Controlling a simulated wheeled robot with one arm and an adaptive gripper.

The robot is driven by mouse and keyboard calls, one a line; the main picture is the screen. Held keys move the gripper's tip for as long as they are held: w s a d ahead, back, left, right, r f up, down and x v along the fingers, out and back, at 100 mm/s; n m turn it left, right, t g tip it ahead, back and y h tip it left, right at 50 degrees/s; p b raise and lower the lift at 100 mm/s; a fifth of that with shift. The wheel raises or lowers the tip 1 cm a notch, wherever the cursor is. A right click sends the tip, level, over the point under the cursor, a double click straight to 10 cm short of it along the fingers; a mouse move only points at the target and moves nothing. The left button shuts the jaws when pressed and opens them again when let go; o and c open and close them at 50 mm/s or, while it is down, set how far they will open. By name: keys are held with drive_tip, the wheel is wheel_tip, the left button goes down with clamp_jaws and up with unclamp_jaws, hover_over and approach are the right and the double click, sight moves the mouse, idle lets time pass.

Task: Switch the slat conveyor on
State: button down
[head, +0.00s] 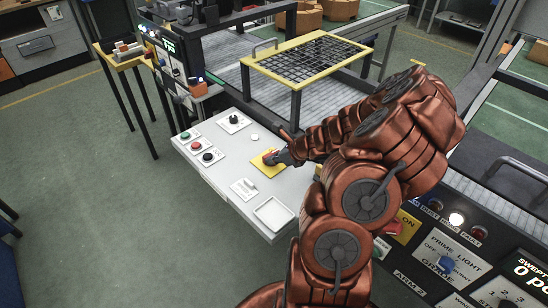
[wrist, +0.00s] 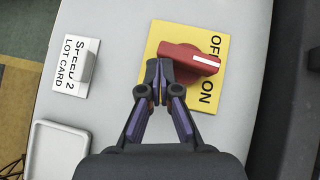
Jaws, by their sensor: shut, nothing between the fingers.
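A red rotary handle (wrist: 188,60) sits on a yellow plate (wrist: 160,38) marked OFF and ON on the white panel. The handle's white mark points right, between the two words. The plate also shows in the head view (head: 262,168), partly behind my gripper (head: 282,157). In the wrist view my gripper (wrist: 159,72) is shut and empty, its fingertips at the handle's left end. I cannot tell whether they touch it. The slat conveyor (head: 225,77) runs behind the panel; its motion cannot be told.
A SPEED 2 lot card (wrist: 76,68) and a white tray (wrist: 60,145) lie left of the plate. Several push buttons (head: 196,146) and a black knob (head: 234,119) are on the panel (head: 225,175). A yellow-framed grid (head: 310,60) stands over the conveyor. Floor to the left is clear.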

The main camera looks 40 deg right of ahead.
drive_tip(key=shift+w+a+r+p, duration=0.1)
drive_tip(key=shift+w+a+p, duration=0.45)
drive_tip(key=shift+a+p, duration=0.1)
drive_tip(key=shift+w+a, duration=0.1)
drive_tip(key=shift+w, duration=0.1)
drive_tip(key=shift+w+a+p, duration=0.1)
drive_tip(key=shift+w+p, duration=0.2)
drive_tip(key=shift+p, duration=0.1)
idle(0.4)
drive_tip(key=v, duration=1.2)
drive_tip(key=shift+a, duration=0.1)
idle(0.4)
